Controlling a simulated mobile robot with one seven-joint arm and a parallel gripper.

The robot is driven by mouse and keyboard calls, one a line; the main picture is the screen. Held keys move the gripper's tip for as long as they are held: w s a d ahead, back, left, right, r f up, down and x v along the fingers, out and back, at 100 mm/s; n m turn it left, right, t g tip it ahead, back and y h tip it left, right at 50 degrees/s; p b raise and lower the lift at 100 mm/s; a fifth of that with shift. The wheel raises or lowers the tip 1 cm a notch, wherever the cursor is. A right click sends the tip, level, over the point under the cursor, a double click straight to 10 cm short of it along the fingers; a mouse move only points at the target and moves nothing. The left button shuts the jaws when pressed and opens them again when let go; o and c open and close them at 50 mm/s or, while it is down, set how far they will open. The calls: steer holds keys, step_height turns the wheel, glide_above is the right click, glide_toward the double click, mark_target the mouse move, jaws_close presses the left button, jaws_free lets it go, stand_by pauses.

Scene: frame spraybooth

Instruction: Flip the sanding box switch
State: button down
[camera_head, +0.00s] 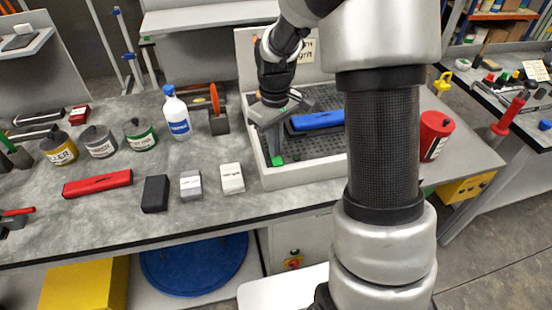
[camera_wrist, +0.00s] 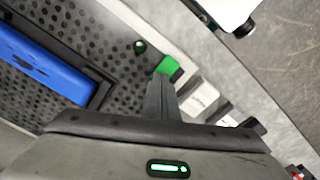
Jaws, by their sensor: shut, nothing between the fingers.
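The sanding box (camera_head: 262,165) is a light-walled tray with a dark perforated floor on the bench. Its wall also shows in the wrist view (camera_wrist: 160,25). A small red-and-yellow control (camera_head: 293,263), with a green spot above it, is on the grey cabinet front below the bench; it may be the switch. My gripper (camera_head: 276,150) is shut and empty, pointing down over the left part of the box, well above that control. In the wrist view my gripper (camera_wrist: 163,90) has a bright green patch at its tip. A long blue object (camera_head: 318,121) lies in the box.
Black (camera_head: 155,194), grey (camera_head: 191,186) and white (camera_head: 232,178) blocks stand left of the box. A red can (camera_head: 434,135) stands right.

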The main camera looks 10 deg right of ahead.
steer(key=shift+f, duration=0.1)
step_height(320, 180, up, 7)
steer(key=p, duration=0.5)
stand_by(0.4)
stand_by(0.3)
steer(key=s+r+m+t, duration=0.3)
steer(key=s+r, duration=0.6)
steer(key=r, duration=0.4)
steer(key=s+r+m+t, duration=0.2)
steer(key=s+r, duration=0.3)
steer(key=s, duration=0.7)
steer(key=shift+m+t, duration=0.3)
steer(key=shift+m, duration=0.2)
steer(key=shift+w, duration=0.1)
